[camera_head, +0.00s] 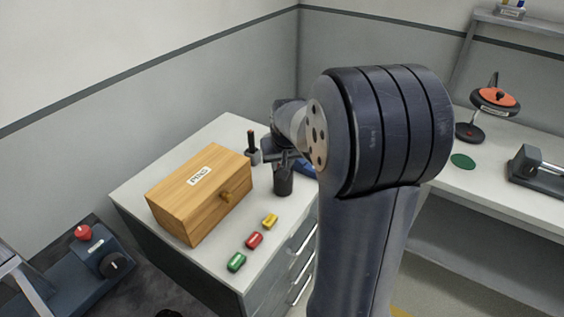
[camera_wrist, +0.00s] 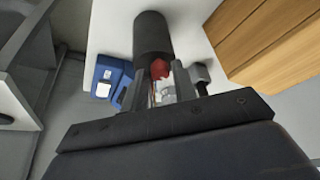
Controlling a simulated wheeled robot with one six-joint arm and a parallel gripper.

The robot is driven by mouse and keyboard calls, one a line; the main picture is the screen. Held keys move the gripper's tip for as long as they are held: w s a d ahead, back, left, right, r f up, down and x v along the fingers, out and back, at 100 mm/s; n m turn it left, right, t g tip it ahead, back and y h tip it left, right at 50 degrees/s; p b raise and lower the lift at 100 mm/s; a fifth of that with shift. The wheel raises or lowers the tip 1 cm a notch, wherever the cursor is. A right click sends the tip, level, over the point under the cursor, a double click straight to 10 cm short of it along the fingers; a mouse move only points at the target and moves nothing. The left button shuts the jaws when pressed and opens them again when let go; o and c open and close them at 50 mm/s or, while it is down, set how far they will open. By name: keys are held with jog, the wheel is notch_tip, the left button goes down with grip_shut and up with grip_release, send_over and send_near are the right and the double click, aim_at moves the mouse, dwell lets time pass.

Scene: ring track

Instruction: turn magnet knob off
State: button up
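In the wrist view a small red knob-like part (camera_wrist: 160,68) shows at the ends of my gripper's fingers, in front of a dark cylinder (camera_wrist: 151,32). It may be the magnet knob; no label is readable. My gripper (camera_wrist: 164,82) has its two fingers apart, with the red part between or just beyond their tips. I cannot tell whether they touch it. In the head view the dark cylinder (camera_head: 283,180) stands on the white cabinet top, and my arm hides most of the gripper and the red part.
A wooden box (camera_head: 200,195) stands left of the cylinder, with green (camera_head: 236,262), red (camera_head: 254,240) and yellow (camera_head: 270,221) pieces in front. A blue box (camera_wrist: 104,82) lies beside the cylinder. A workbench (camera_head: 500,200) is at right.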

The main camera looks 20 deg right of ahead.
jog(key=shift+o, duration=1.3)
jog(key=shift+r, duration=0.1)
jog(key=d+v, duration=0.1)
jog(key=v, duration=0.9)
jog(key=shift+s+a+r, duration=0.2)
jog(key=shift+a+r, duration=0.1)
jog(key=shift+a, duration=0.15)
